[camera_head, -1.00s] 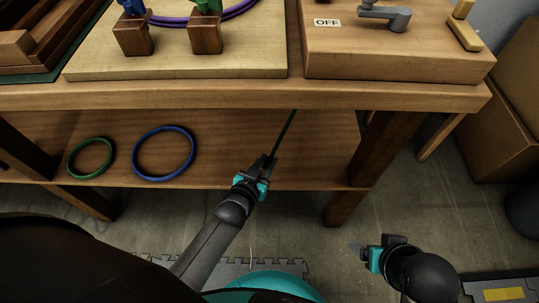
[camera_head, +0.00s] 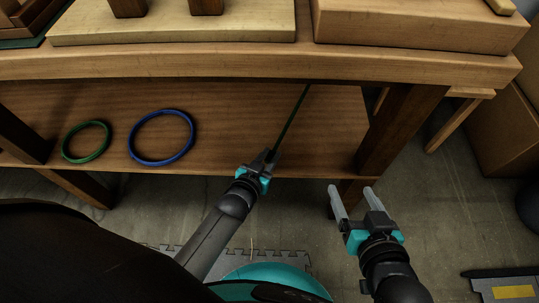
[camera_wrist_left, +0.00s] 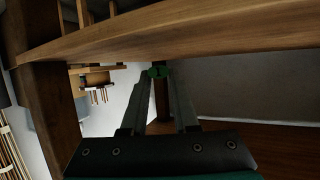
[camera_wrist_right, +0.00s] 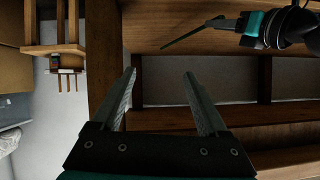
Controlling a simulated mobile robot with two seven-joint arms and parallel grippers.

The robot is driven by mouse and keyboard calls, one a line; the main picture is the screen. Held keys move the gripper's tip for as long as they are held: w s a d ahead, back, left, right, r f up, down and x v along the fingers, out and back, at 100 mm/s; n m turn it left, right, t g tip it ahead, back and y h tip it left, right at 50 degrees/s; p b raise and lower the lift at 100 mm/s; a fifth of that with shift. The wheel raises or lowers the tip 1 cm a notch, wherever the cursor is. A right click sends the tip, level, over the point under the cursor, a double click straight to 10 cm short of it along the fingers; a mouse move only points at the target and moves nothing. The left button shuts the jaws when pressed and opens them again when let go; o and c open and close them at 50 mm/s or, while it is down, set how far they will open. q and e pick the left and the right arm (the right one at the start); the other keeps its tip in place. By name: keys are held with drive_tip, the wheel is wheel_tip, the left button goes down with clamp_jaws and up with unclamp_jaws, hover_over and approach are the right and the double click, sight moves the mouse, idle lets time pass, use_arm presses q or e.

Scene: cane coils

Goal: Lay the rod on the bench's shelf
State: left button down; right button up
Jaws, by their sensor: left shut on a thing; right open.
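The rod (camera_head: 291,117) is thin and dark green. My left gripper (camera_head: 268,159) is shut on its near end, at the front edge of the bench's shelf (camera_head: 230,105). The rod points away over the shelf, its far end passing under the bench top (camera_head: 200,66). I cannot tell whether it touches the shelf. The left wrist view shows a round green end (camera_wrist_left: 157,72) between the fingers. My right gripper (camera_head: 352,190) is open and empty, in front of the bench's right leg. The right wrist view shows the rod (camera_wrist_right: 190,35) in the left gripper.
A green ring (camera_head: 86,142) and a blue ring (camera_head: 162,138) lie on the shelf, left of the rod. Dark wooden legs (camera_head: 400,130) bound the shelf. Cardboard boxes (camera_head: 500,130) stand at the right. The shelf between the blue ring and the rod is clear.

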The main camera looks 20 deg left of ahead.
use_arm(q)
drive_tip(key=shift+f+b, duration=0.5)
drive_tip(key=shift+f, duration=0.1)
drive_tip(key=shift+f+b, duration=0.3)
drive_tip(key=shift+b, duration=0.05)
use_arm(e)
drive_tip(key=shift+s+a+r+t+y, duration=0.1)
drive_tip(key=shift+a+r+t+y, duration=0.35)
drive_tip(key=shift+a+t, duration=0.35)
drive_tip(key=shift+s+a+r+t+y, duration=0.1)
drive_tip(key=shift+a+r+t+y, duration=0.35)
drive_tip(key=shift+t, duration=0.55)
drive_tip(key=shift+a+r, duration=0.1)
use_arm(q)
drive_tip(key=shift+f, duration=0.55)
use_arm(e)
drive_tip(key=shift+f, duration=0.2)
use_arm(q)
drive_tip(key=c, duration=0.6)
unclamp_jaws()
drive_tip(key=shift+f, duration=0.1)
use_arm(e)
drive_tip(key=shift+r, duration=0.1)
